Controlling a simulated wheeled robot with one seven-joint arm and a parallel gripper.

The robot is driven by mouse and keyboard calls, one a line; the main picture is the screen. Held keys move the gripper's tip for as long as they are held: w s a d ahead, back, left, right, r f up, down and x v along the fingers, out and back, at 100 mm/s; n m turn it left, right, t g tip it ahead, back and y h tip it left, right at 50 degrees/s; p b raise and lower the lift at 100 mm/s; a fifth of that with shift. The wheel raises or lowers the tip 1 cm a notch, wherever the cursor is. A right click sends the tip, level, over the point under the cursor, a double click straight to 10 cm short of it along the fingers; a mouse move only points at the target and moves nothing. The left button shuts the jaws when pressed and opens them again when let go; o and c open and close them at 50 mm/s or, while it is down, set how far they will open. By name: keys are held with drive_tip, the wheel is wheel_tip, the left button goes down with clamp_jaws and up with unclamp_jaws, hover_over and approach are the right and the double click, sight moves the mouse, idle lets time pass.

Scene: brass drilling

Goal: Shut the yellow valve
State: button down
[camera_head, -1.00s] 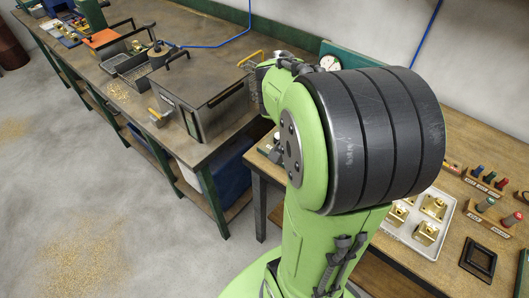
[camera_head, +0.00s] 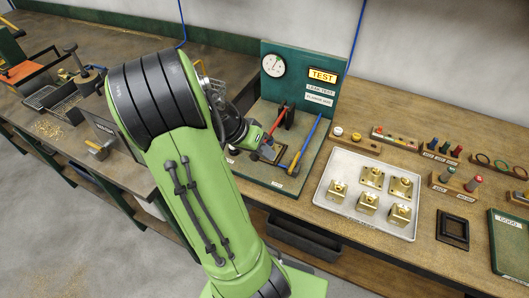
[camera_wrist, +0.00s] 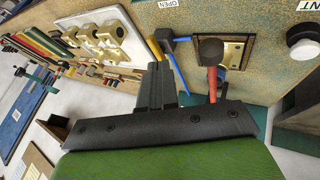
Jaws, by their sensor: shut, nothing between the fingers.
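A green test stand (camera_head: 300,85) with a gauge and a TEST sign holds coloured levers. A short yellow bar (camera_wrist: 154,47), seemingly the yellow valve's handle, shows just beyond my fingers in the wrist view, beside a dark knob and blue bars. In the head view a small yellow-orange piece (camera_head: 293,168) sits at the foot of the long blue lever (camera_head: 309,139). My gripper (camera_wrist: 160,68) is shut and empty, low over the stand's base near these levers. Whether it touches the yellow bar cannot be told. My wrist hides part of the base in the head view.
A red lever (camera_head: 279,120) stands close to my gripper; a red handle with a dark round end (camera_wrist: 210,52) is right of my fingers. A white tray (camera_head: 330,203) of brass parts lies to the right. An OPEN label (camera_wrist: 167,3) is at the top.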

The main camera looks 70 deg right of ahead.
sight(294, 163)
drive_tip(key=b+x, duration=0.1)
drive_tip(key=x, duration=0.5)
drive_tip(key=shift+s+d+f, duration=0.1)
drive_tip(key=shift+s+f, duration=0.1)
drive_tip(key=shift+f, duration=0.05)
drive_tip(key=shift+w, duration=0.1)
drive_tip(key=shift+n, duration=0.3)
